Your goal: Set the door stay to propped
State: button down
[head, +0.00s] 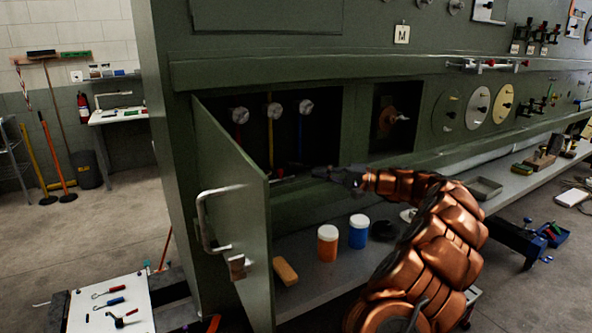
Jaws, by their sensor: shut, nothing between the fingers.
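A green hinged door (232,190) stands swung open at the left of a compartment in the green panel, with a bar handle (207,220) on its face. My gripper (318,172) is at the compartment's lower right opening, pointing left. Its dark fingers look shut, with nothing visible between them. It is close to the bar-like piece; whether they touch cannot be told.
Three round-knobbed valves (274,111) are inside the compartment. An orange-bodied jar (327,243), a blue-bodied jar (358,231) and a yellow-orange block (286,271) sit on the shelf below. A white board (110,303) with tools is at lower left. Floor at left is largely open.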

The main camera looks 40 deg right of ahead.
aim_at(288, 180)
jog(key=p+x, duration=0.3)
jog(key=x, duration=0.6)
jog(key=shift+w+a, duration=0.3)
